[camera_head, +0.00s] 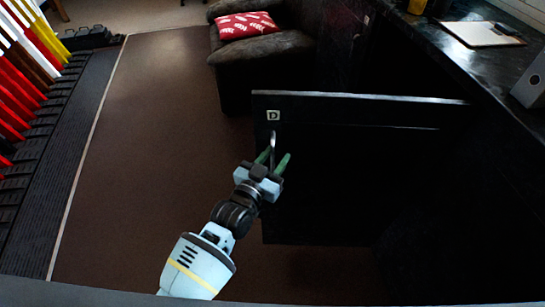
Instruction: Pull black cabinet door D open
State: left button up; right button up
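Black cabinet door D (330,180) bears a white "D" label near its upper left corner. It stands out from the dark counter into the room, swung well open, with its labelled face toward me. A slim metal handle (274,140) sits just below the label. My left gripper (276,158) is at the handle. Its two green fingers are spread apart, with the handle's lower part between them in the picture. I see gaps beside the handle, but contact is hard to tell. My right gripper is not in view.
The dark counter (470,50) runs along the right, with a clipboard (482,33) and a binder (531,85) on it. A dark armchair (262,60) with a red cushion stands behind the door. Brown floor (140,150) is clear to the left.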

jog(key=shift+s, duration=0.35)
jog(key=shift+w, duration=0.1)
pick_arm(q)
jog(key=shift+s+a, duration=0.2)
jog(key=shift+s, duration=0.05)
jog(key=v, duration=0.7)
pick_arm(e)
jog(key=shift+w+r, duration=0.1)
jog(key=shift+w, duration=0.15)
pick_arm(q)
jog(key=shift+s, duration=0.1)
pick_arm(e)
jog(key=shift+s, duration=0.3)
